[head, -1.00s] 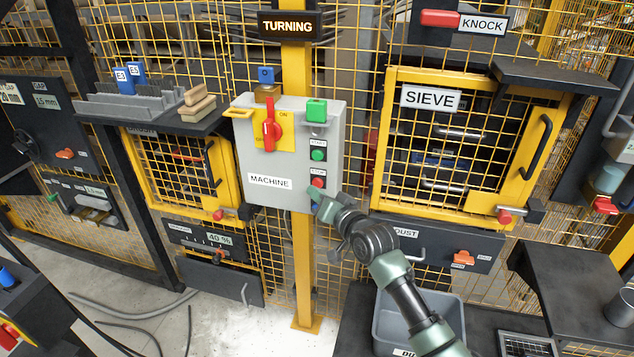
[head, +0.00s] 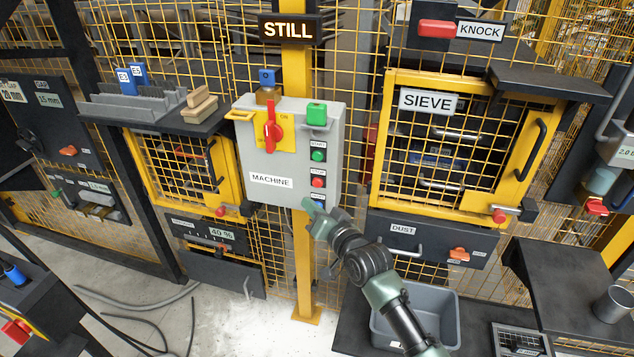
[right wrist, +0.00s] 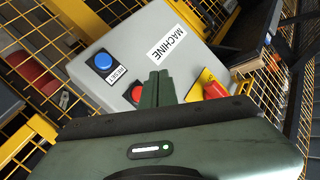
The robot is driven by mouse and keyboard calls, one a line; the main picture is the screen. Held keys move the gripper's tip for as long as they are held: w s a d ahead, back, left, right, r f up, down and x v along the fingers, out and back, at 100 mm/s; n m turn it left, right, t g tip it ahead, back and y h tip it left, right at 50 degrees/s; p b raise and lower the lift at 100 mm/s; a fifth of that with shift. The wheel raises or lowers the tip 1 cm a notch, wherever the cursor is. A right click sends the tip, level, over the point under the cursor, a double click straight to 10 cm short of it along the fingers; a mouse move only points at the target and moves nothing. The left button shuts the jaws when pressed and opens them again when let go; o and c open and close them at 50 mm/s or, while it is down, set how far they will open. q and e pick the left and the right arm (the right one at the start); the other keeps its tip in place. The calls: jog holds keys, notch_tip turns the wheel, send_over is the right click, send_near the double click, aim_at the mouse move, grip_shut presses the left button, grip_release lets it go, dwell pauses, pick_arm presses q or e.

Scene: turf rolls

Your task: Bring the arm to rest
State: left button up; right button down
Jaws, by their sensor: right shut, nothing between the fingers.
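My right gripper (head: 309,207) is shut and empty, just below and in front of the lower edge of the grey MACHINE box (head: 268,158). In the right wrist view its closed fingers (right wrist: 157,88) point at the box, over the area of its red button. The box carries a red rotary switch (head: 270,132) on a yellow plate, a green START button (head: 318,156) and a red STOP button (head: 318,182). A blue button (right wrist: 103,61) shows in the right wrist view. The sign above (head: 289,29) reads STILL. My left gripper is not in view.
The yellow SIEVE door (head: 508,200) stands right of the box, with a DUST drawer (head: 403,230) below it. A grey bin (head: 452,322) sits under my right arm. A yellow post (head: 305,265) and mesh fence stand behind. Hoses (head: 130,310) lie on the floor at left.

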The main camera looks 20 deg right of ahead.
dwell(0.5)
jog(key=s+d+f+n+g+h, duration=0.15)
jog(key=s+f, duration=0.45)
jog(key=f, duration=0.6)
jog(key=s+f+g, duration=0.3)
jog(key=s+f, duration=0.2)
jog(key=f, duration=0.7)
jog(key=s+d+f+n+g+h, duration=0.1)
jog(key=s+f+g, duration=0.2)
jog(key=s+f, duration=0.55)
jog(key=s+f+n+g, duration=0.1)
jog(key=s+f+g, duration=0.1)
jog(key=s+f, duration=0.5)
jog(key=s+d+f+n+g, duration=0.1)
jog(key=s+f, duration=0.7)
jog(key=s, duration=1.1)
jog(key=s+f+n+g, duration=0.3)
jog(key=s+f, duration=0.5)
jog(key=s, duration=0.4)
jog(key=shift+s+d+g+h, duration=0.2)
jog(key=shift+s+g+h, duration=0.2)
jog(key=shift+g, duration=0.35)
